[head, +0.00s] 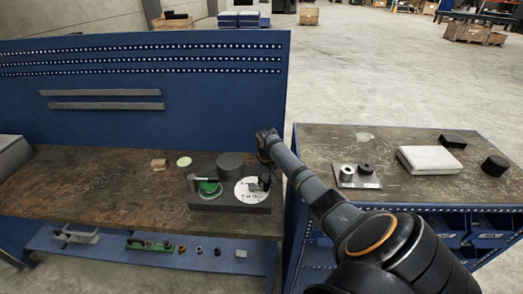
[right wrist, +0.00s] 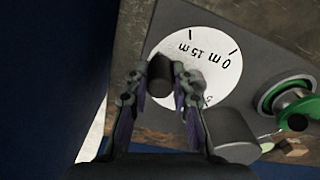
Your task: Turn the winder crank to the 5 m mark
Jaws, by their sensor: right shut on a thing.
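The winder (head: 228,205) is a dark block on the left bench. It carries a white dial (head: 247,196), a dark cylinder (head: 230,164) and a green spool (head: 209,189). In the right wrist view the dial (right wrist: 205,50) shows "15 m" and "0 m" marks and part of another label near its lower edge. My right gripper (right wrist: 160,80) is shut on the dark crank knob (right wrist: 160,70), over the dial's left part in that view. The crank's arm and pointer are hidden, so I cannot tell its reading. My left gripper is not in view.
A round pale green disc (head: 184,161) and a small tan block (head: 159,164) lie left of the winder. The blue back panel (head: 140,90) rises behind. The right bench holds a plate with two cylinders (head: 357,176) and a white case (head: 429,160).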

